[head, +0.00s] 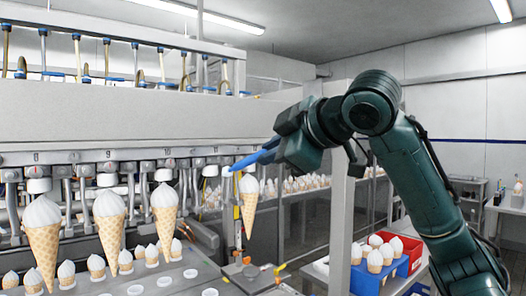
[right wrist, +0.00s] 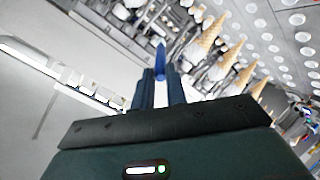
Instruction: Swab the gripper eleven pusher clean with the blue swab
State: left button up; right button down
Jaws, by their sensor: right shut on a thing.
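My right gripper (head: 276,148) is shut on the blue swab (head: 250,160), which points left and slightly down toward the row of cone grippers. In the right wrist view the swab (right wrist: 160,58) stands out between the two dark fingers of my right gripper (right wrist: 161,75). The swab's end is close beside a white pusher (head: 211,171), the one right of the gripper labelled 10, which I take as the gripper eleven pusher. No cone hangs under it. I cannot tell whether the swab touches it, and any dirt is too small to see. My left gripper is not in view.
Filled cones hang under neighbouring grippers, one (head: 165,210) to the left and one (head: 249,207) close below the swab. Small cones stand on the machine's deck (head: 165,280). A grey post (head: 341,225) rises below my arm.

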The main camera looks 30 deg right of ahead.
jog(key=shift+s, duration=0.8)
jog(key=shift+s+d, duration=0.1)
jog(key=shift+s+d, duration=0.1)
jog(key=shift+s, duration=1.3)
